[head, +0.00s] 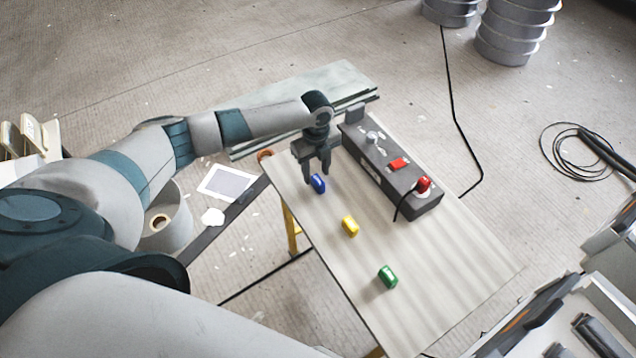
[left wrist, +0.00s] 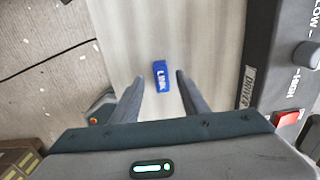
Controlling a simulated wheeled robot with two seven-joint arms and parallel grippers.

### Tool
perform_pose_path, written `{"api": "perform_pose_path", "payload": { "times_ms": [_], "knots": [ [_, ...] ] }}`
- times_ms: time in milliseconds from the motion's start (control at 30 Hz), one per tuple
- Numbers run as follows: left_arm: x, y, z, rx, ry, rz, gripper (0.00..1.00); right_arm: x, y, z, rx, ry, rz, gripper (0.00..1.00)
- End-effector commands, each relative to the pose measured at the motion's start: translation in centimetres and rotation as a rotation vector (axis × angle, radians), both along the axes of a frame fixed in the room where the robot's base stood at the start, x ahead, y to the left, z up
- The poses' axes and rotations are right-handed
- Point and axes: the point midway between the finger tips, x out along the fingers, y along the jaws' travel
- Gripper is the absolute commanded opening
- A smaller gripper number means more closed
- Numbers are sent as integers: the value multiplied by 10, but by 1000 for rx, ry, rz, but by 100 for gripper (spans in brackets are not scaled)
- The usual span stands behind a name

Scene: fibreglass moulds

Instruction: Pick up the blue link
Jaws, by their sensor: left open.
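The blue link (head: 318,184) lies on the table near its far left end. In the left wrist view the blue link (left wrist: 161,75) shows white lettering and sits ahead of and between the fingertips. My left gripper (head: 316,178) is open, pointing down over the blue link. In the left wrist view the left gripper's fingers (left wrist: 160,82) stand apart on either side with nothing between them but the link's near end. I cannot tell how high the fingertips are above the table. My right gripper is not in view.
A yellow piece (head: 350,226) and a green piece (head: 388,276) lie nearer on the table (head: 440,285). A dark control box (head: 385,165) with a red switch and red plug stands close right of the gripper. An orange-brown round thing (head: 265,155) is at the left table edge.

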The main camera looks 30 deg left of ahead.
Motion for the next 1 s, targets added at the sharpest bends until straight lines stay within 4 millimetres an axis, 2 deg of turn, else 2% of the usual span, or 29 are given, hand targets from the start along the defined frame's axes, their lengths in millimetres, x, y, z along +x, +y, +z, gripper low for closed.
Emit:
{"api": "perform_pose_path", "payload": {
  "times_ms": [167, 400, 900, 933, 1000],
  "knots": [
    [-2, -7, -17, -1, 3, 1, 41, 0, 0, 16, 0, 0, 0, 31],
    [-2, -7, -42, -1, 1, 0, 41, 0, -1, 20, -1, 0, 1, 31],
    [-2, -7, -44, 0, 0, 0, 41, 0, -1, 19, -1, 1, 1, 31],
    [-2, -7, -44, 0, 0, 0, 36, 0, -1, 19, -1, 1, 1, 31],
    [-2, -7, -44, 0, 0, 0, 19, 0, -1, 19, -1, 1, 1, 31]
  ]
}}
